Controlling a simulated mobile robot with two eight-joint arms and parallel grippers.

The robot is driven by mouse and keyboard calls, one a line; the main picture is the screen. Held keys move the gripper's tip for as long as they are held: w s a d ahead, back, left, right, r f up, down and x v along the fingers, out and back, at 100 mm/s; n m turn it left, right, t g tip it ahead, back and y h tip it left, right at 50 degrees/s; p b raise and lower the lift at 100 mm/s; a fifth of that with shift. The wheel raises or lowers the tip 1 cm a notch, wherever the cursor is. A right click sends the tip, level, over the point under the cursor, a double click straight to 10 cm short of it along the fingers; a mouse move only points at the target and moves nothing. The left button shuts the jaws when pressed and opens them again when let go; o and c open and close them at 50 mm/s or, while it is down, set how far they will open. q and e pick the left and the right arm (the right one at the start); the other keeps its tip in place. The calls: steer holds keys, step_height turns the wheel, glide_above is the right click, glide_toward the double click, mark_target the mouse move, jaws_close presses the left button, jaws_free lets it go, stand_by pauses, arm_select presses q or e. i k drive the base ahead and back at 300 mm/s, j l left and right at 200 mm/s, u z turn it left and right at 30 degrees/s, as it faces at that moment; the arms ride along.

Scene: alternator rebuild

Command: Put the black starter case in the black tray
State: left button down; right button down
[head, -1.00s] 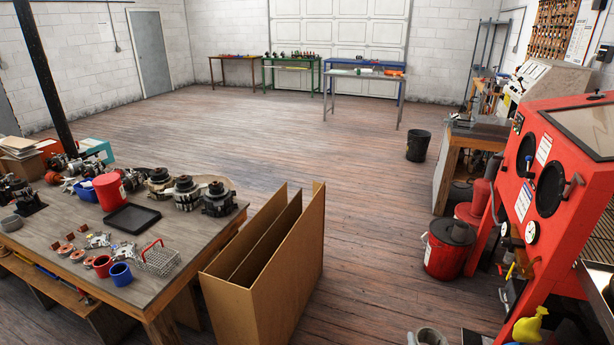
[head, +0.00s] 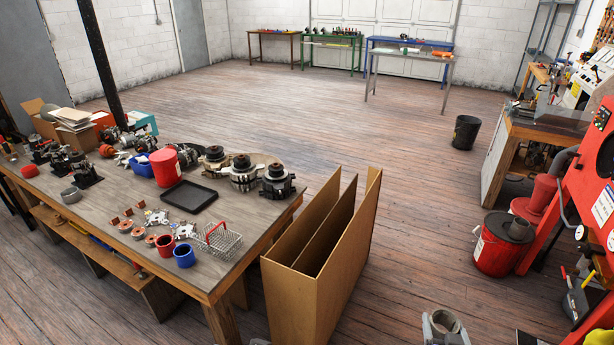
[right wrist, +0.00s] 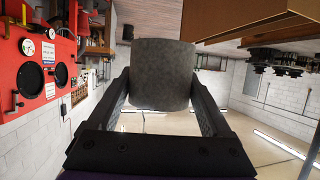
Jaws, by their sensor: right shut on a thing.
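The starter case (right wrist: 162,72), a dark grey cylinder, sits between the two fingers of my right gripper (right wrist: 163,95) in the right wrist view. The gripper is shut on it. In the head view the case (head: 444,321) shows at the bottom edge as a grey ring, in my right gripper (head: 437,330), over the floor and well away from the table. The black tray (head: 189,196) is a shallow, empty rectangle on the wooden table at the left. My left gripper does not show clearly in any view.
The wooden table (head: 110,225) holds alternators (head: 244,174), a red can (head: 165,167), a wire basket (head: 219,240) and red and blue cups. A tall cardboard divider box (head: 300,285) stands at the table's right end. Red blasting equipment is at the right. Floor beyond is open.

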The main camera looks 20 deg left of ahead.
mark_target(189, 198)
steer(key=j, duration=0.6)
steer(key=i+j+u, duration=0.1)
steer(key=j, duration=0.45)
steer(key=i+j, duration=0.1)
steer(key=j, duration=1.05)
steer(key=i+j+u, duration=0.1)
steer(key=j, duration=0.5)
steer(key=i+j, duration=0.15)
steer(key=j, duration=0.4)
steer(key=i+j+u, duration=0.15)
steer(key=i+j, duration=0.45)
steer(key=i, duration=0.5)
steer(key=u, duration=0.05)
